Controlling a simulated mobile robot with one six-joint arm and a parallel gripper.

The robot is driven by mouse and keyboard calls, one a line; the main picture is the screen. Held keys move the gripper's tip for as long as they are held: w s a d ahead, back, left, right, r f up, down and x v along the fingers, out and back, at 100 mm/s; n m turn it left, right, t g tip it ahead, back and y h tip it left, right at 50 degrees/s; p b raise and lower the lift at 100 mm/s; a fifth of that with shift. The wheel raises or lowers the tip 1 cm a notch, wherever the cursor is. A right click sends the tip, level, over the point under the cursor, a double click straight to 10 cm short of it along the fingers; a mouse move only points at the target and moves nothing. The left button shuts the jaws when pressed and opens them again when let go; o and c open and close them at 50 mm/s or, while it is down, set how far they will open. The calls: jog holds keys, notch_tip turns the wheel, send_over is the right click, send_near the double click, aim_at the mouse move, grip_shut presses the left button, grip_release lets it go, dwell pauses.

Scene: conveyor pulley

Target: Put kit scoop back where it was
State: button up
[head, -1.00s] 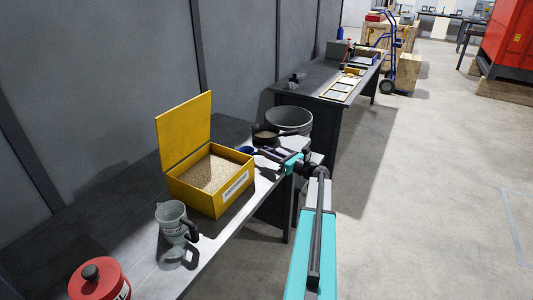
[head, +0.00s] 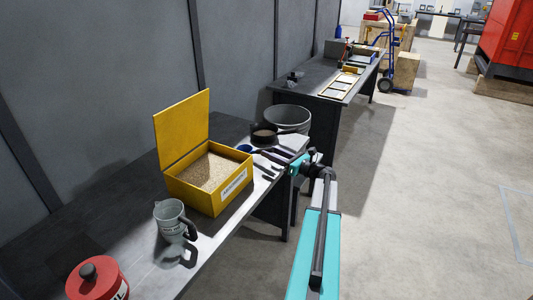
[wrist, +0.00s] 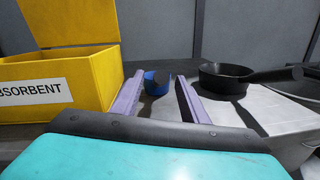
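A small blue cup-shaped thing (head: 245,149), which looks like the scoop, sits on the dark bench just behind the right end of the yellow absorbent box (head: 207,183). It also shows in the wrist view (wrist: 156,83), framed between my two fingers and a little beyond their tips; a handle cannot be made out. My gripper (head: 267,161) has its fingers apart and nothing clearly between them. It is low over the bench edge, to the right of the box. The box lid stands open, and grainy absorbent fills it.
A black pan (wrist: 226,80) with a long handle lies right of the blue thing. A grey bucket (head: 289,117) stands behind. A grey jug (head: 171,217) and a red lidded can (head: 97,280) are nearer on the bench. Floor at right is clear.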

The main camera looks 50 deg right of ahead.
jog(key=s+d+b, duration=0.1)
jog(key=s, duration=0.7)
jog(key=shift+s+d+f, duration=0.15)
jog(key=shift+s, duration=0.15)
dwell(0.5)
